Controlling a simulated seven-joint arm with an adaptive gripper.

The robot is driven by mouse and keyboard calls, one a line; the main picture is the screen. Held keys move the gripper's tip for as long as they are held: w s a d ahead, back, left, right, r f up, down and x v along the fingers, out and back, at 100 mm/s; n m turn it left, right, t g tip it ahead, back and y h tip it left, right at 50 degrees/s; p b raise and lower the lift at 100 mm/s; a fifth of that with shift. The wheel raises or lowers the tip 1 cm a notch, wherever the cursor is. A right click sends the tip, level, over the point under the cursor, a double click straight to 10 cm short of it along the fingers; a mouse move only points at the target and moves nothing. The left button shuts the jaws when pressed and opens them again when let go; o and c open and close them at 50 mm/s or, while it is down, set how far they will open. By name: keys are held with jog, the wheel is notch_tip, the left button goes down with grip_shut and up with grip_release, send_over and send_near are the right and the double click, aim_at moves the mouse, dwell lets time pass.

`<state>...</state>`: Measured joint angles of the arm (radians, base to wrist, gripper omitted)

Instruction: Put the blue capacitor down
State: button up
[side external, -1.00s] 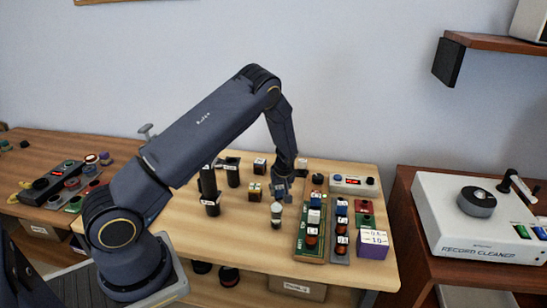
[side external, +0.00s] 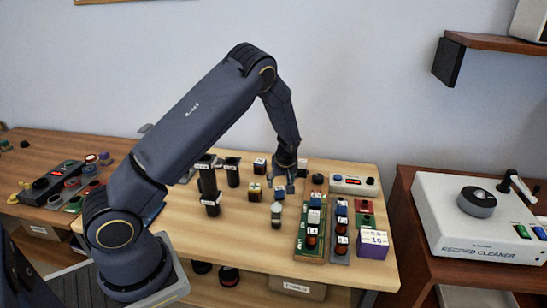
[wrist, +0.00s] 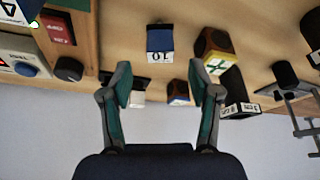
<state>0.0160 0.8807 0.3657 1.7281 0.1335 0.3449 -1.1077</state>
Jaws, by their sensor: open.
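The blue capacitor (side external: 279,193), a blue block with a white label marked 10, stands on the wooden table left of the green board. It also shows in the wrist view (wrist: 160,38), beyond my fingertips. My gripper (side external: 289,183) is open and empty, just behind and above the block in the side view. In the wrist view, the two fingers of my gripper (wrist: 165,85) are spread wide, with bare table between them and the block.
A yellow-and-brown cube (side external: 254,191) stands left of the capacitor, with black cylinders (side external: 208,180) farther left. A small pale-topped bottle (side external: 276,215) stands in front. The green board (side external: 302,250), grey tray (side external: 340,253) and purple box (side external: 373,245) fill the right. Front-left table is clear.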

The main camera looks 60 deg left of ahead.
jog(key=s+d+r+m+h, duration=0.1)
jog(key=s+d+r, duration=0.2)
jog(key=r, duration=0.4)
jog(key=s+d+r+m+t+h, duration=0.1)
jog(key=s+d+r+m, duration=0.1)
jog(key=d+r, duration=0.3)
jog(key=s+d+r+m+h, duration=0.1)
jog(key=s+d+r, duration=0.15)
jog(key=r, duration=0.55)
jog(key=s+d+r+m+t, duration=0.1)
jog(key=s+d+r+m, duration=0.1)
jog(key=s, duration=0.4)
jog(key=s+d+r+m+t, duration=0.1)
jog(key=s+d+r+m, duration=0.2)
jog(key=s, duration=0.3)
jog(key=s+d+r+m+h, duration=0.1)
jog(key=s+d+r+m, duration=0.2)
jog(key=s, duration=0.3)
jog(key=shift+s+m+t, duration=0.35)
jog(key=shift+m+t, duration=0.05)
jog(key=shift+m, duration=0.4)
